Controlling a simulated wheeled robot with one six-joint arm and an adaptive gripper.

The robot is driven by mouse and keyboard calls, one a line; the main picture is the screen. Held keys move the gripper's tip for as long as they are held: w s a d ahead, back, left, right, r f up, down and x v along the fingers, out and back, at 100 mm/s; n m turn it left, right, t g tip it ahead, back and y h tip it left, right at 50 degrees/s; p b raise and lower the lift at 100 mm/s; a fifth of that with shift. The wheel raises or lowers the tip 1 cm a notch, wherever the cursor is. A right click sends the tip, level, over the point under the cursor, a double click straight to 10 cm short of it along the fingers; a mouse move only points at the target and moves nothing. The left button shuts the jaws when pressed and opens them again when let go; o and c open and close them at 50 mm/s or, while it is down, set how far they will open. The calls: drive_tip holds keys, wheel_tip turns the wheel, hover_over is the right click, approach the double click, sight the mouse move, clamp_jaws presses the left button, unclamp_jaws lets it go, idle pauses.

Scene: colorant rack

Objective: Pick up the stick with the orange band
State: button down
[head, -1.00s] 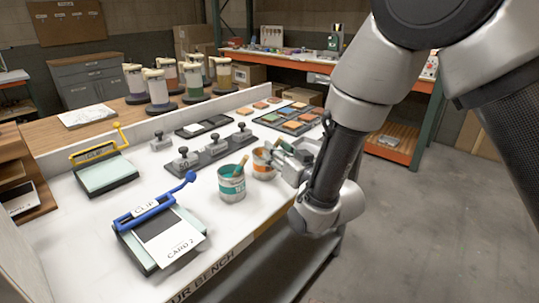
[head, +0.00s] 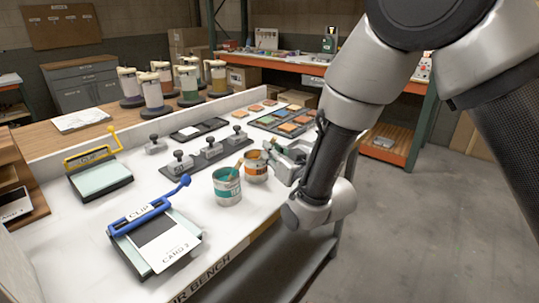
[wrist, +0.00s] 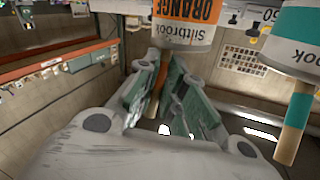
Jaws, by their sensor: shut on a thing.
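An orange-labelled can (head: 256,168) stands on the white bench, right beside my gripper (head: 280,152). In the wrist view the can (wrist: 186,22) appears upside down, above the jaws. A wooden stick with an orange band (wrist: 174,78) extends from the can's mouth and sits between my gripper's green-grey fingers (wrist: 170,105), which are shut on it. Its lower part is hidden inside the can. A teal-labelled can (head: 227,190) stands to the left, with a teal-banded stick (head: 236,168) leaning in it. That stick (wrist: 294,125) also shows at the wrist view's right, apart from my fingers.
Grey weights with black knobs (head: 212,149) stand in a row behind the cans. A palette of coloured tiles (head: 285,121) lies behind my gripper. A blue clip board (head: 155,235) is at front left. The bench's right edge is close to my arm.

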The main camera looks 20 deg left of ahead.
wheel_tip(320, 180, up, 12)
idle(0.6)
